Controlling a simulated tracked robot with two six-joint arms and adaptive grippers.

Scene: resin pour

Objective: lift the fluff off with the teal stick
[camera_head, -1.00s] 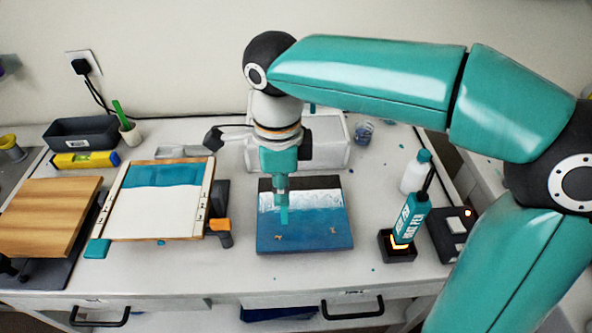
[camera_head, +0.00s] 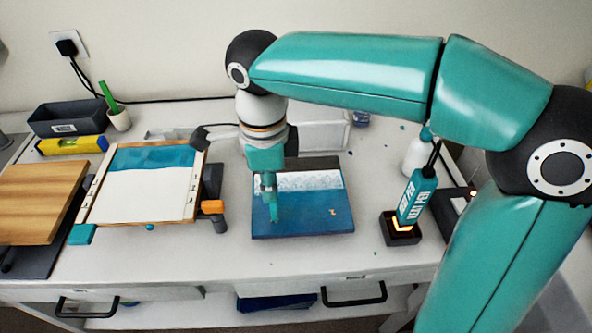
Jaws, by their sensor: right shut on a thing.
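My right gripper (camera_head: 268,182) is shut on the teal stick (camera_head: 273,208). The stick points down over the left part of a blue resin panel (camera_head: 305,221) with a pale, foam-like band and a dark far edge. I cannot tell whether the tip touches the surface. One small tan fluff (camera_head: 333,211) shows on the blue, right of the stick. A second tan speck is not clear now; the stick may cover it. My left gripper is not in view.
A heat pen (camera_head: 416,200) stands in a dark, glowing holder right of the panel, by a white bottle (camera_head: 417,157). A framed board (camera_head: 137,199) and a wooden board (camera_head: 38,203) lie left. A dark tray (camera_head: 68,118) and yellow level (camera_head: 72,146) are behind.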

